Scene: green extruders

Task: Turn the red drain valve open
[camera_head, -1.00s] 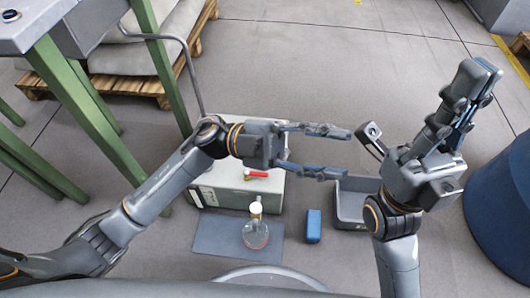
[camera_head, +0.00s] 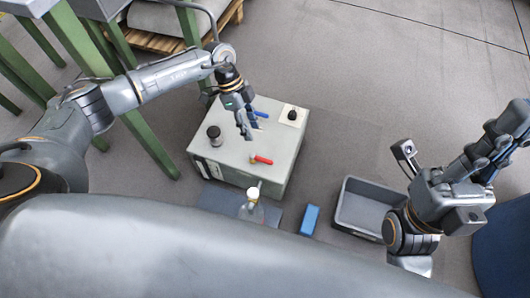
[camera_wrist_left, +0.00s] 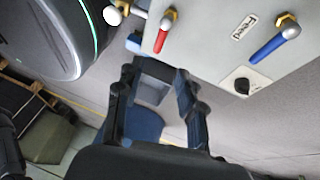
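The red drain valve (camera_head: 261,160) has a red lever and brass fitting on the grey box (camera_head: 225,170). In the left wrist view the red lever (camera_wrist_left: 164,32) shows at the top, left of a blue-handled valve (camera_wrist_left: 272,45). My left gripper (camera_head: 246,134) points down over the box, above and left of the red lever in the head view, with no visible contact. In the left wrist view its fingers (camera_wrist_left: 158,78) are apart with nothing held. My right gripper (camera_head: 512,140) is at the right, away from the box; its finger gap is unclear.
A black knob (camera_head: 292,115) and a black-capped part (camera_head: 214,135) stand on the box. In front are a flask (camera_head: 252,208) and a blue block (camera_head: 309,220). A grey tray (camera_head: 346,204) lies right. Green table legs (camera_head: 145,140) stand left.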

